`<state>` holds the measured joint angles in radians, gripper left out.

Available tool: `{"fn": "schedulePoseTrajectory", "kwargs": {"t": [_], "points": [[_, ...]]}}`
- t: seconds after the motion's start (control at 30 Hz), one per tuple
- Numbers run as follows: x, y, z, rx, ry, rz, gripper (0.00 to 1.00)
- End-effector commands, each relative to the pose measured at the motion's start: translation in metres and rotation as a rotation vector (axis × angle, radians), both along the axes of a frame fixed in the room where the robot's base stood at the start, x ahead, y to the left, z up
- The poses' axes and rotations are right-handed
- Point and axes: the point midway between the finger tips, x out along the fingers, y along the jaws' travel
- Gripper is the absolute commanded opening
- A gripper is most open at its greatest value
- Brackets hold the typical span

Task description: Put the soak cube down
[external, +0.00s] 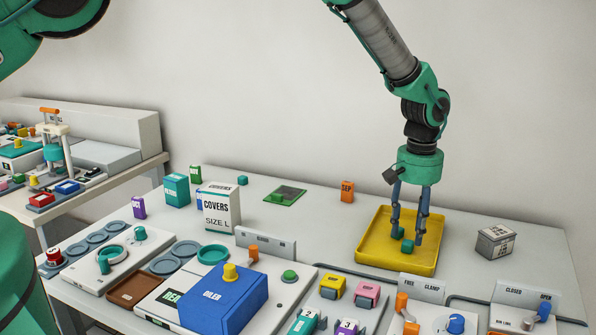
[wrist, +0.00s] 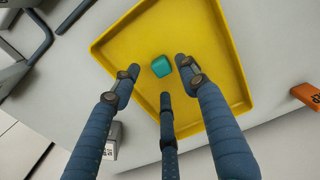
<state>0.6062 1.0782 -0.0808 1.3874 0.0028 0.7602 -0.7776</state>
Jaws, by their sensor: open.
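A small teal cube (external: 407,246), which I take to be the soak cube, rests on the floor of the yellow tray (external: 372,250). It also shows in the wrist view (wrist: 161,66), just beyond my fingertips, with yellow floor around it. My gripper (external: 406,236) points down into the tray, its three blue fingers spread open around and above the cube. In the wrist view my gripper (wrist: 163,88) is empty, and the fingers look apart from the cube. A finger partly covers the cube in the external view.
An orange box (external: 347,191) stands behind the tray, and a grey box (external: 495,241) stands to its right. The white covers box (external: 219,207) and blue oiler box (external: 222,300) are to the left. Table right of the tray is mostly clear.

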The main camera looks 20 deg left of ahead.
Motion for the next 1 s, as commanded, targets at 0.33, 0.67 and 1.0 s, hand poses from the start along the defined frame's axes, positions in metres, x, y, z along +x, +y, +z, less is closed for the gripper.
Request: {"fn": "schedulePoseTrajectory", "kwargs": {"t": [0.33, 0.67, 1.0], "points": [[0.001, -0.001, 0.055, -0.002, -0.002, 0.000, 0.44], [0.000, 0.000, 0.088, 0.001, 0.001, 0.000, 0.44], [0.000, 0.000, 0.092, 0.001, 0.001, 0.000, 0.44]]}}
